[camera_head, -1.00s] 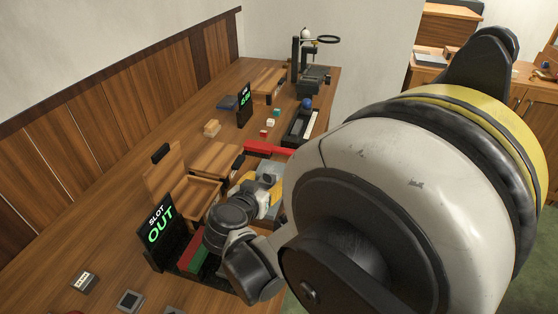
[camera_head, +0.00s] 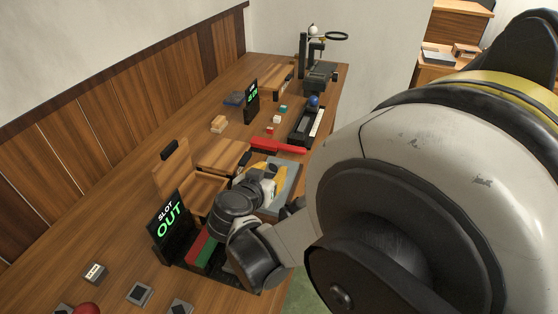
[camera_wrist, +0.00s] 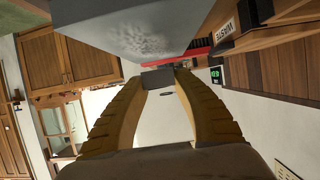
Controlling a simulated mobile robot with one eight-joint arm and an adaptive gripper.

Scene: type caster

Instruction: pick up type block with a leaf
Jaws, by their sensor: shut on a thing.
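My gripper (camera_wrist: 160,88) has its two yellow ribbed fingers brought together on a small dark grey block (camera_wrist: 157,77) at their tips. I take it for the type block; no leaf mark can be made out on it. In the head view my gripper (camera_head: 272,186) is beside a light grey slab (camera_head: 287,187), and the block is hidden there. A large grey body (camera_wrist: 140,32) fills the top of the wrist view, close to the fingers.
A red bar (camera_head: 278,146) lies behind the slab. A wooden box (camera_head: 207,191) and the SLOT OUT sign (camera_head: 170,222) stand left of my gripper. Small blocks (camera_head: 283,109) lie farther back.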

